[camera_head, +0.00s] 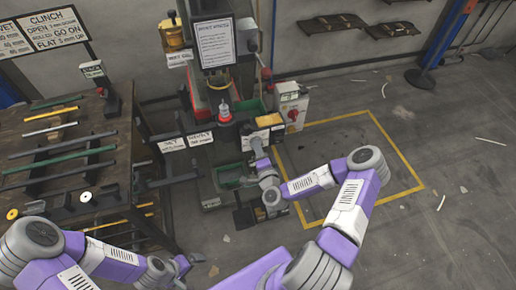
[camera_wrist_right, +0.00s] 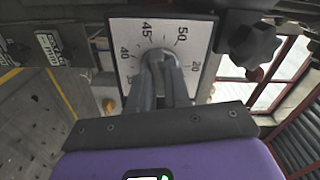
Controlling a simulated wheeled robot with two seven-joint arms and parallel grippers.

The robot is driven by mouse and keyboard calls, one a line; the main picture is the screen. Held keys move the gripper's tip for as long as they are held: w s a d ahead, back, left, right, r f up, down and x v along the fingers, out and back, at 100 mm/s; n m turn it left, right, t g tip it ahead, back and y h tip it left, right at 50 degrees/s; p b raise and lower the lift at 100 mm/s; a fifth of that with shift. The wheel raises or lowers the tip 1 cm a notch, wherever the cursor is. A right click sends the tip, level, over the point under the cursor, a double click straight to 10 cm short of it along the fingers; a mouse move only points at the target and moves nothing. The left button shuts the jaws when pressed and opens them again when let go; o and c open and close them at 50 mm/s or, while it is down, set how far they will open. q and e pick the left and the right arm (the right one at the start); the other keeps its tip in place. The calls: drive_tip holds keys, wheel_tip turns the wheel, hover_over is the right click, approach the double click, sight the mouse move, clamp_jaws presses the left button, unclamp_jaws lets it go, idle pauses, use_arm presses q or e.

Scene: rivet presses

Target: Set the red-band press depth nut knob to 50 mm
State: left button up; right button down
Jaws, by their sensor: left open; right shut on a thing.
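The right wrist view shows a square white dial plate (camera_wrist_right: 124,42) with 40, 45, 50 and 20 around a round grey depth knob (camera_wrist_right: 158,56). My right gripper (camera_wrist_right: 166,68) is shut on the knob at the dial's middle. Its fingers hide much of the knob, and I cannot make out a pointer or the set value. In the head view, my right gripper (camera_head: 257,149) reaches the front of the press (camera_head: 214,84), which has red parts. My left gripper (camera_head: 188,263) is low in the head view, away from the press, open and empty.
A black star-shaped handle (camera_wrist_right: 254,44) sits right of the dial. A workbench (camera_head: 45,135) with metal bars stands left of the press. A grey box with a red knob (camera_head: 291,108) is at the press's right.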

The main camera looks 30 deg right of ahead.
drive_tip(key=shift+m, duration=3.7)
drive_tip(key=c, duration=1.1)
unclamp_jaws()
drive_tip(key=p+v, duration=0.1)
drive_tip(key=v, duration=0.6)
drive_tip(key=shift+s, duration=0.3)
drive_tip(key=shift+a, duration=0.1)
